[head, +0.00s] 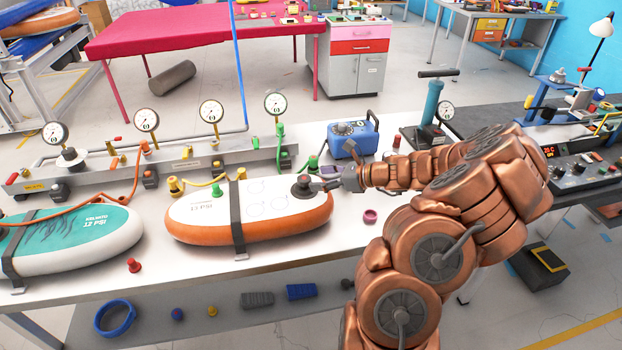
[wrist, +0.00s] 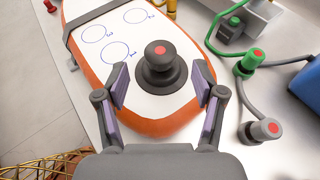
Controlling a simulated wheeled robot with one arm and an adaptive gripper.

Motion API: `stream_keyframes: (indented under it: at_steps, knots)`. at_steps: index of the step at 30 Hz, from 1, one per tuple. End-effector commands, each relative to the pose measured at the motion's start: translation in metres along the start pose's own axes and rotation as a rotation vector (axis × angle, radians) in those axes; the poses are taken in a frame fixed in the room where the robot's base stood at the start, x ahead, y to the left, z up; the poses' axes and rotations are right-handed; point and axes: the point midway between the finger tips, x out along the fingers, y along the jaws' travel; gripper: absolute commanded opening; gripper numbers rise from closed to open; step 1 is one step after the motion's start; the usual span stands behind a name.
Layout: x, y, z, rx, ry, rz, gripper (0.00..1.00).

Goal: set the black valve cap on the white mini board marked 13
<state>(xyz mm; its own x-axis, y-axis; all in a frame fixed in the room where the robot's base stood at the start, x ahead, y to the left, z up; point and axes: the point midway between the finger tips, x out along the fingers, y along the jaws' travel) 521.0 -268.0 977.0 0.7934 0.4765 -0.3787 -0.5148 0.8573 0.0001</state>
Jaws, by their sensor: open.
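The white mini board (head: 262,212) with orange sides and a "13 PSI" print lies on the bench, a dark strap across it. The black valve cap (head: 301,187), with a red dot on top, stands upright on the right end of its white top. In the wrist view the cap (wrist: 160,72) is beside several blue drawn circles on the board (wrist: 98,62). My gripper (wrist: 161,86) is open, with one finger on each side of the cap and gaps between. In the head view my gripper (head: 326,185) reaches the cap from the right.
A teal and white board (head: 95,240) lies at left. A pipe rack with gauges (head: 212,111), a blue box (head: 353,138) and a hand pump (head: 432,105) stand behind. A pink ring (head: 370,216) and a red peg (head: 134,265) lie on the bench.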

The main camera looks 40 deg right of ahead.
Motion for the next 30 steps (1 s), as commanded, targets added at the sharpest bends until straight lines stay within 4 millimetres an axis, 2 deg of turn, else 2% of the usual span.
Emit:
stream_keyframes:
  at_steps: [6,12,30]
  knots:
    - [-0.034,-0.001,0.0,0.0,0.001,-0.006,0.69]
    - [-0.051,0.0,0.0,0.0,0.0,-0.001,0.69]
    - [-0.055,0.0,0.0,0.001,0.0,-0.001,0.69]
